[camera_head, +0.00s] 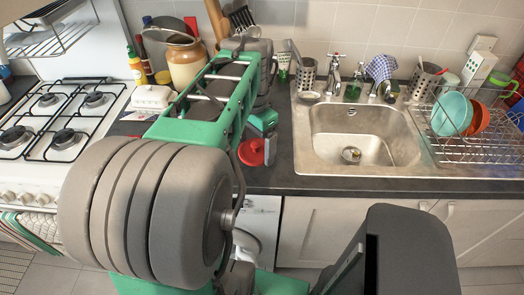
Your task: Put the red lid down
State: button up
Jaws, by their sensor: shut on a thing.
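The red lid (251,153) is at the counter's front part, left of the sink. My gripper (264,136) is at the end of my green arm, right above the lid, and is shut on it. The fingertips are small and partly hidden by my arm. I cannot tell whether the lid touches the dark counter (279,176) or is held just above it.
The sink (362,140) is to the right, with a dish rack (475,140) beyond it. The gas stove (62,120) is at the left. A white butter dish (152,97) and a brown jar (186,62) stand behind my arm. Some bare counter shows around the lid.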

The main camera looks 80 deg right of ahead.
aim_at(262, 146)
jog(key=d+f, duration=0.1)
jog(key=f, duration=0.1)
jog(key=d+f, duration=0.2)
jog(key=d+f+p, duration=0.1)
jog(key=d+f, duration=0.1)
jog(key=shift+s+d, duration=0.2)
jog(key=shift+s, duration=0.05)
jog(key=shift+d+f, duration=0.1)
jog(key=shift+f, duration=1.7)
jog(key=o, duration=1.1)
